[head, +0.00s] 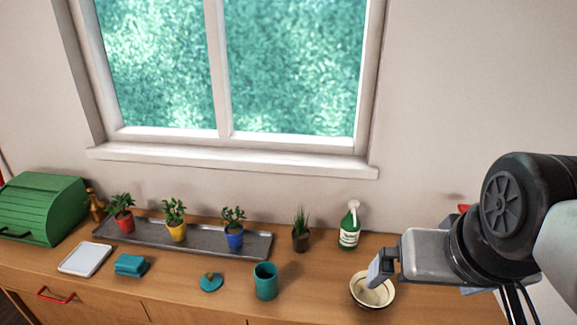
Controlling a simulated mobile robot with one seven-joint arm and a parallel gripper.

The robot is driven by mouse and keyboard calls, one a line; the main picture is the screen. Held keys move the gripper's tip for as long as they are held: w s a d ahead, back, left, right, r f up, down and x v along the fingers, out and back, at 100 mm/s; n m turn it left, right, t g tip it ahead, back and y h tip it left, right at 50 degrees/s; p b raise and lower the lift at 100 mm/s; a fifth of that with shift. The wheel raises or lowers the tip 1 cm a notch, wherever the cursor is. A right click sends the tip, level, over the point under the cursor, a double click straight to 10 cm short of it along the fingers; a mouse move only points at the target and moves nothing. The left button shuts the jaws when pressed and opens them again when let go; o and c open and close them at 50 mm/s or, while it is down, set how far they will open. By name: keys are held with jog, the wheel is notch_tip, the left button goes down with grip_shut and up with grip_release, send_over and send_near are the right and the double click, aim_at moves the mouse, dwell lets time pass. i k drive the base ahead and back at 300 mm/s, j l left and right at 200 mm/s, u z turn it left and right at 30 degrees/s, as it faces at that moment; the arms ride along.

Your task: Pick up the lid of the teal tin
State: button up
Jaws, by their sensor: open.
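The teal lid (211,283) lies on the wooden counter, with a small brown knob on top. The teal tin (265,281) stands upright and uncovered just to the right of the lid, apart from it. My gripper (382,268) is at the right, well away from the lid and the tin. It is open, with its jaws above a cream bowl (386,300) with a dark rim. Part of the bowl is hidden behind the jaws. I see nothing held between them.
A grey tray (205,242) with several potted plants runs along the back. A small dark-potted plant (300,238) and a green bottle (349,230) stand behind the tin. Folded teal cloth (131,265), a white tray (86,259) and a green bread box (42,208) are at left.

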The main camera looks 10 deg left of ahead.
aim_at(211, 281)
jog(key=j, duration=3.1)
jog(key=i+z, duration=0.05)
